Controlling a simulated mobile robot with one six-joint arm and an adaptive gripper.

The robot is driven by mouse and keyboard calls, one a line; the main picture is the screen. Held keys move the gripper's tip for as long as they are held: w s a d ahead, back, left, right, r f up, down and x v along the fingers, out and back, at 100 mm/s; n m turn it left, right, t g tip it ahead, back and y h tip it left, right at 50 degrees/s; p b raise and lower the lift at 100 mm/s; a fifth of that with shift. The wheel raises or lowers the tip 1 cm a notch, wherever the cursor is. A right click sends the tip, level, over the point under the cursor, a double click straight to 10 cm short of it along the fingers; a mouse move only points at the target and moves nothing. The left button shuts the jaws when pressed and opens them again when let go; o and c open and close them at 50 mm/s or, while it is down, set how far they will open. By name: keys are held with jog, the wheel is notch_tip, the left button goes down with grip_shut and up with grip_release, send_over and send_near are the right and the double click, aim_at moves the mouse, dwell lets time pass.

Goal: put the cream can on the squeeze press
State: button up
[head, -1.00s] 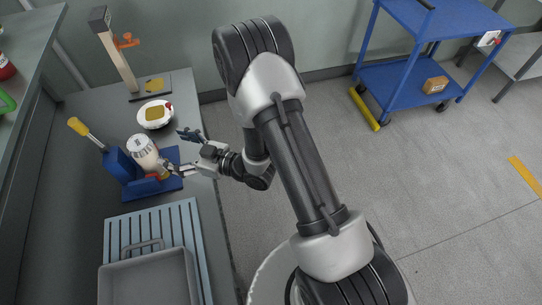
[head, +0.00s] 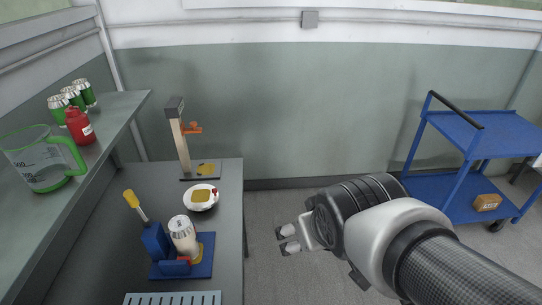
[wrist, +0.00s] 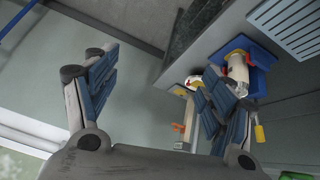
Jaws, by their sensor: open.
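The cream can (head: 183,238), pale with a whitish top, stands roughly upright on the base of the blue press with a yellow-handled lever (head: 157,240), which I take as the squeeze press. A yellow patch shows beside the can's foot, so its exact seating is hard to tell. In the wrist view the can (wrist: 238,70) and the blue press (wrist: 262,54) appear at upper right, partly behind a finger. My gripper (head: 288,238) is open and empty, right of the bench and clear of the can. Its spread fingers show in the wrist view (wrist: 157,85).
A white dish (head: 201,197) with a yellow piece and a column stand (head: 181,140) with an orange handle stand behind the press. A slatted blue rack (head: 172,299) lies in front. A shelf with a jug (head: 42,165) is left. A blue trolley (head: 460,165) stands right.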

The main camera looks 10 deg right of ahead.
jog(key=s+a+m+g, duration=0.1)
jog(key=s+g, duration=0.1)
jog(key=s, duration=0.8)
jog(key=shift+a+r+y, duration=0.25)
jog(key=shift+y, duration=0.15)
